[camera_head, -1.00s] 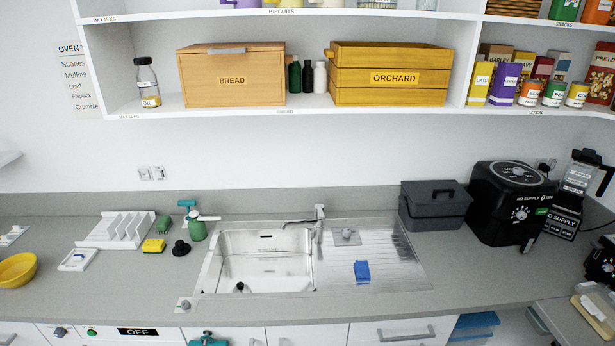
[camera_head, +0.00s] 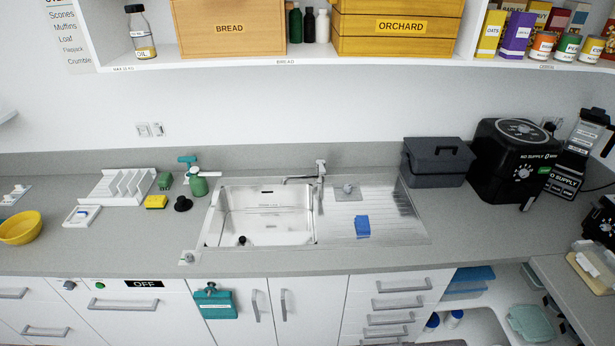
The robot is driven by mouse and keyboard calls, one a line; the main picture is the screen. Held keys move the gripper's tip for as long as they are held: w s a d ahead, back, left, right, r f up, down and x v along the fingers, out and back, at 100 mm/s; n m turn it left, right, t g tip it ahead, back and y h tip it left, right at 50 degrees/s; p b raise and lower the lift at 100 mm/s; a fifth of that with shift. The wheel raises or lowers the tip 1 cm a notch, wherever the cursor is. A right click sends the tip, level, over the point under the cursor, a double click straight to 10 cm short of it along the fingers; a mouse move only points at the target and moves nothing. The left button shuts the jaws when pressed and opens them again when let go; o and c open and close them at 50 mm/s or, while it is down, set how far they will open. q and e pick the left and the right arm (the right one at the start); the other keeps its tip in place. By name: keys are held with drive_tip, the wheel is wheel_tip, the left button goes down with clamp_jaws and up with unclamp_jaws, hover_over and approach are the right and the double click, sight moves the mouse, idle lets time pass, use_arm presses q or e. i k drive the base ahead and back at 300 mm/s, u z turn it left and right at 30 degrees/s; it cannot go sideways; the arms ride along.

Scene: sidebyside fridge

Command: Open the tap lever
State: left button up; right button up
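The tap (camera_head: 320,174) stands at the back edge of the sink, right of the basin's middle. Its grey body is upright and its spout reaches left over the basin. A small lever shows at the top of the tap (camera_head: 320,163); its exact setting is too small to tell. No running water is visible. The steel sink (camera_head: 266,212) holds a small dark item near its front. Neither of my grippers shows in the head view.
A blue cloth (camera_head: 362,226) lies on the drainboard. Left of the sink are a green spray bottle (camera_head: 198,186), a black plunger-like item (camera_head: 183,204), a yellow sponge (camera_head: 156,202) and a white rack (camera_head: 118,186). A dark grey box (camera_head: 438,162) and black air fryer (camera_head: 514,162) stand right. The shelf overhangs above.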

sight(321, 163)
drive_tip(key=k, duration=0.5)
drive_tip(key=u, duration=0.8)
drive_tip(key=i, duration=1.3)
drive_tip(key=z, duration=0.8)
